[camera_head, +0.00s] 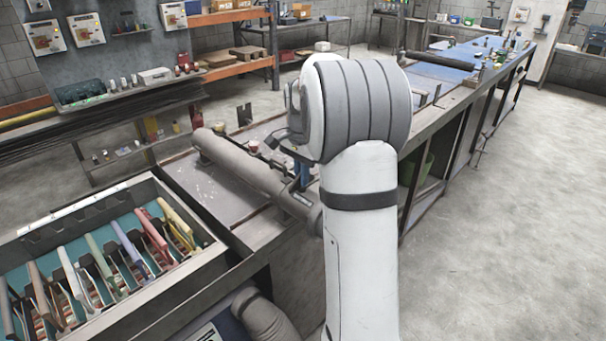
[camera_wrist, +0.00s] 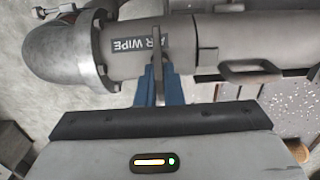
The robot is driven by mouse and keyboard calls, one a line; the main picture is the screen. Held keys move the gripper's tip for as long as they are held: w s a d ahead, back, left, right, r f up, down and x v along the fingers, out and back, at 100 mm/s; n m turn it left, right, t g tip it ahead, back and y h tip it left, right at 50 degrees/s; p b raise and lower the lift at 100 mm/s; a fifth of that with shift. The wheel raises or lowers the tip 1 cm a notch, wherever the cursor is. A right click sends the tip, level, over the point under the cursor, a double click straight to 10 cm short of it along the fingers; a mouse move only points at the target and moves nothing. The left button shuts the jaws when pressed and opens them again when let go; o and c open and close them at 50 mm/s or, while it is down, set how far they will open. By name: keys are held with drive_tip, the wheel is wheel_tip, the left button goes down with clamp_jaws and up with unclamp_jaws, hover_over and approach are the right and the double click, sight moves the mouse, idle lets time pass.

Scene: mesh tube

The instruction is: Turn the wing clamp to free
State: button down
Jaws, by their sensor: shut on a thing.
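A long grey tube (camera_head: 245,168) lies along the bench, and my arm covers part of its near end. In the wrist view the tube (camera_wrist: 217,42) runs across the top, with a label reading "AIR WIPE" (camera_wrist: 128,45) upside down. A thin grey upright piece, apparently the wing clamp (camera_wrist: 157,45), stands against the tube beside the label. My gripper (camera_wrist: 160,74) has blue fingers shut on this piece. In the head view my gripper (camera_head: 301,174) is partly hidden behind my arm. The clamp's exact turn angle cannot be told.
An open case (camera_head: 95,296) with several coloured tools stands at the front left. Bare floor (camera_head: 500,240) lies to the right.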

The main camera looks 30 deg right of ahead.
drive_tip(key=shift+r, duration=0.1)
idle(0.3)
drive_tip(key=c, duration=1.6)
unclamp_jaws()
drive_tip(key=shift+o, duration=0.2)
wheel_tip(320, 180, up, 7)
drive_tip(key=shift+r+b, duration=0.15)
drive_tip(key=shift+b, duration=0.15)
drive_tip(key=shift+r, duration=0.15)
drive_tip(key=shift+a, duration=0.15)
drive_tip(key=s+a+n+t, duration=0.1)
drive_tip(key=s+a+n, duration=0.5)
drive_tip(key=s+a, duration=0.4)
drive_tip(key=s+a+f+n+t, duration=0.1)
drive_tip(key=s+a+f+n, duration=0.1)
drive_tip(key=s, duration=0.6)
drive_tip(key=s+a+f+n+t, duration=0.1)
drive_tip(key=s+a+f+n, duration=0.2)
drive_tip(key=s+n, duration=0.3)
drive_tip(key=shift+s+a+f, duration=0.3)
drive_tip(key=shift+s+f, duration=0.45)
drive_tip(key=shift+s, duration=0.45)
